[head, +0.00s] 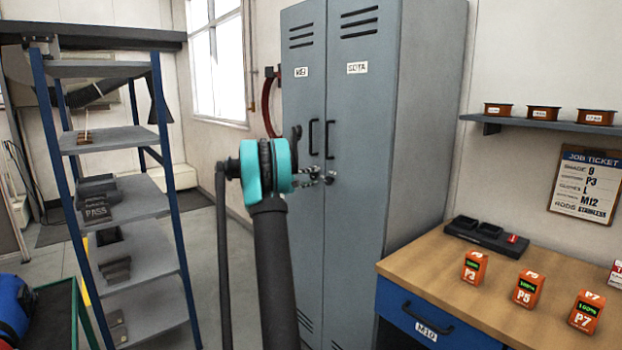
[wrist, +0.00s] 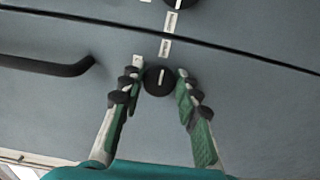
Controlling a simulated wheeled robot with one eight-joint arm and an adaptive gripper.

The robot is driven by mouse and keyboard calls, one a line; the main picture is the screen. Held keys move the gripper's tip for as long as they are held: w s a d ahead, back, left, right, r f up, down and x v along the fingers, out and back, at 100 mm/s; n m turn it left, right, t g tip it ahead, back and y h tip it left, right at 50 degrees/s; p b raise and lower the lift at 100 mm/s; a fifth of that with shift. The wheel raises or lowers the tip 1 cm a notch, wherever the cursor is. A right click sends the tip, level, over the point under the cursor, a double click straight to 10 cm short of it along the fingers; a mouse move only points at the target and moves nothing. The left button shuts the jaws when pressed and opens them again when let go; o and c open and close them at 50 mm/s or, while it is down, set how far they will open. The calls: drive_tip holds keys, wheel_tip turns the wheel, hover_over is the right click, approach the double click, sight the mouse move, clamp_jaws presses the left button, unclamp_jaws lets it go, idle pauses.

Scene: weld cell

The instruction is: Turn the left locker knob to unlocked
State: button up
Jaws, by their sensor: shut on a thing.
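The grey locker (head: 355,220) has two doors, each with a black handle and a knob. The left locker knob (wrist: 158,80) is a round black knob with a white pointer line, which runs up and down in the wrist view. My gripper (wrist: 160,92) has its two green-padded fingers on either side of this knob and is shut on it. In the head view my gripper (head: 312,178) reaches the left door, and my wrist and fingers mostly hide this knob. Small white labels (wrist: 165,48) sit beside the knob; their text is unreadable.
The right door's knob (head: 330,178) is close beside, across the door seam. The left door's handle (wrist: 50,65) is near my fingers. A workbench (head: 440,257) with orange battery boxes stands right of the locker. A shelf rack (head: 150,203) stands at left.

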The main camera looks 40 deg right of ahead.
drive_tip(key=o, duration=1.1)
drive_tip(key=a, duration=0.8)
drive_tip(key=s+a, duration=0.1)
drive_tip(key=a, duration=0.3)
drive_tip(key=s+a+f+t+y, duration=0.1)
drive_tip(key=s+a+f+y, duration=0.5)
drive_tip(key=s+a+f, duration=0.3)
drive_tip(key=s+a+f+t+y, duration=0.1)
drive_tip(key=s+a+f+y, duration=0.5)
drive_tip(key=s+a, duration=1.1)
drive_tip(key=s+a+f+t+y, duration=0.1)
drive_tip(key=s+a+f+y, duration=0.5)
drive_tip(key=s+a+f, duration=0.6)
drive_tip(key=shift+s+a+m, duration=0.4)
drive_tip(key=shift+s+a, duration=0.1)
